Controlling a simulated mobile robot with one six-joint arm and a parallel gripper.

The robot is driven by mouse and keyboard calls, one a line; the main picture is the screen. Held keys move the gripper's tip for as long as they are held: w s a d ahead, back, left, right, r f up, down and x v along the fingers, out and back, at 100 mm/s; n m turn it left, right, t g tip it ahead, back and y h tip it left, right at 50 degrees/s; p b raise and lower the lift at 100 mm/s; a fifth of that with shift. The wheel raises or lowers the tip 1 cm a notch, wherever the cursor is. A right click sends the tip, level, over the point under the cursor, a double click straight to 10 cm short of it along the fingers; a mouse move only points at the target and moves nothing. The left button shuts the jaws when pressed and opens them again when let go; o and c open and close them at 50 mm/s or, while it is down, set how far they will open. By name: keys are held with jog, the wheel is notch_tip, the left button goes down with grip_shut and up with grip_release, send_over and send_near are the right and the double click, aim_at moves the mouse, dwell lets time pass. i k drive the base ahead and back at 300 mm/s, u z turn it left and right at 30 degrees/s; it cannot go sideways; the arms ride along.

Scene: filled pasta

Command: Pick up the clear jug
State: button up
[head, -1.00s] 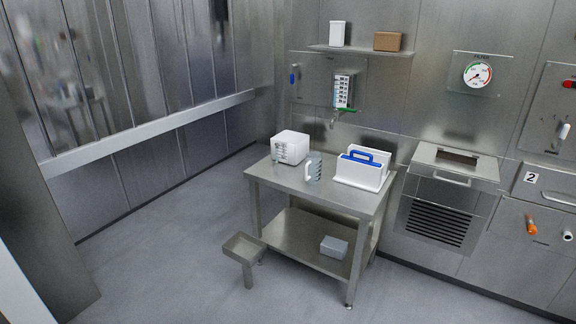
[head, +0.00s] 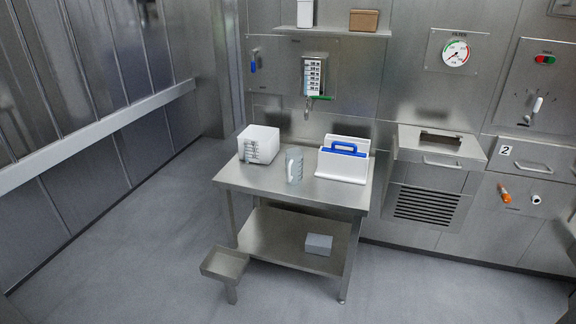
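The clear jug (head: 295,166) stands upright on the steel table (head: 330,193), near the middle of its top. Its pale handle faces left. A white box with dark markings (head: 260,145) stands to its left, and a white holder with a blue handle (head: 343,160) stands to its right. The jug is apart from the white holder. My gripper is not in view.
A grey block (head: 318,244) lies on the table's lower shelf (head: 270,238). A small steel tray on a post (head: 225,264) stands at the table's front left. A dispenser (head: 313,78) hangs on the wall behind. The floor at left and in front is clear.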

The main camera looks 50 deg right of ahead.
aim_at(293, 169)
jog(key=z, duration=0.25)
jog(key=i, duration=0.9)
jog(key=z, duration=0.2)
